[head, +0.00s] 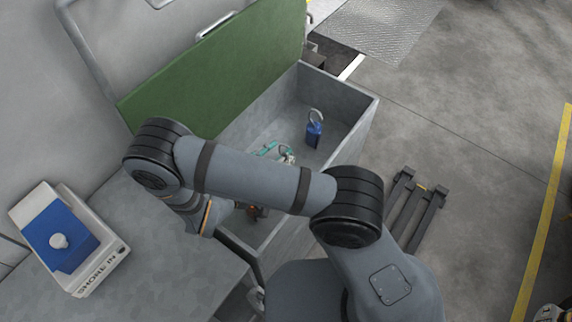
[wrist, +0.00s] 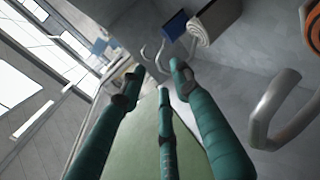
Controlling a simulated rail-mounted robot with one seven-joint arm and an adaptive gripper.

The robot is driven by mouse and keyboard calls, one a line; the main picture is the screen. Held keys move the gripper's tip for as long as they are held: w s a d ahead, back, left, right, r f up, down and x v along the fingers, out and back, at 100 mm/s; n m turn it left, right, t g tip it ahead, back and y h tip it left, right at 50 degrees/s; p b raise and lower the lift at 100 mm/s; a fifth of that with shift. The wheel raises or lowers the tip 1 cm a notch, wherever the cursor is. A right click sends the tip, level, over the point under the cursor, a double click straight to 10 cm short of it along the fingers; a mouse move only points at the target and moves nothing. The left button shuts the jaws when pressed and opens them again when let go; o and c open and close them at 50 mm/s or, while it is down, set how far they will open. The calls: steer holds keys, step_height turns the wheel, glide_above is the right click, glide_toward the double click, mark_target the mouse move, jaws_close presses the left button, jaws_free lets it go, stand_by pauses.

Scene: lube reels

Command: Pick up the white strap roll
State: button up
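The white strap roll (wrist: 214,22) shows in the wrist view at the top, right of centre, as a cream roll with its coiled end facing me, by the grey wall. It lies beyond my fingertips and a little to their right, apart from them. My gripper (wrist: 154,80) has teal fingers with dark tips; they are spread, with nothing seen between them. In the head view my arm hides most of the gripper, and I cannot make out the roll with certainty.
A blue item (wrist: 174,25) and pale hooks are beside the roll. A grey hook (wrist: 268,118) and an orange reel (wrist: 314,52) are at right. The head view shows an open grey bin (head: 352,108), green lid (head: 225,65), blue padlock-shaped item (head: 314,130) and blue-white box (head: 62,238).

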mark_target(285, 145)
steer(key=p+x, duration=0.1)
steer(key=x, duration=0.4)
steer(key=shift+w+d+r, duration=0.1)
steer(key=shift+w, duration=0.25)
steer(key=c, duration=0.3)
steer(key=c, duration=0.4)
jaws_close()
